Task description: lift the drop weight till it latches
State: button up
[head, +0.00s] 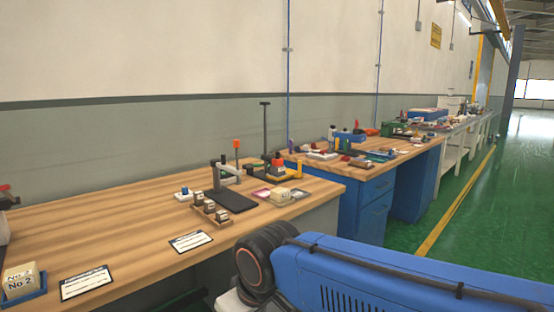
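A tall dark post with a short crossbar on top (265,130) stands at the far right part of the near wooden bench (100,225). A dark block with a red-orange part (278,165) is low beside this post. It may be the drop weight, but it is too small to tell, and no latch can be made out. A grey stand with an arm over a black plate (231,200) is left of the post, with an orange-topped rod (237,150) behind it. My gripper is not in view.
Small blocks on a wooden tray (211,211), white cards (190,241) and a blue tray of yellowish blocks (22,283) lie on the near bench. A blue-drawered bench (375,205) stands beyond it. Green floor (480,230) is clear to the right.

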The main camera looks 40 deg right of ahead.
aim_at(276, 161)
jog(key=l+z, duration=0.1)
jog(key=z, duration=0.25)
jog(key=i+l+z, duration=0.1)
jog(key=z, duration=0.25)
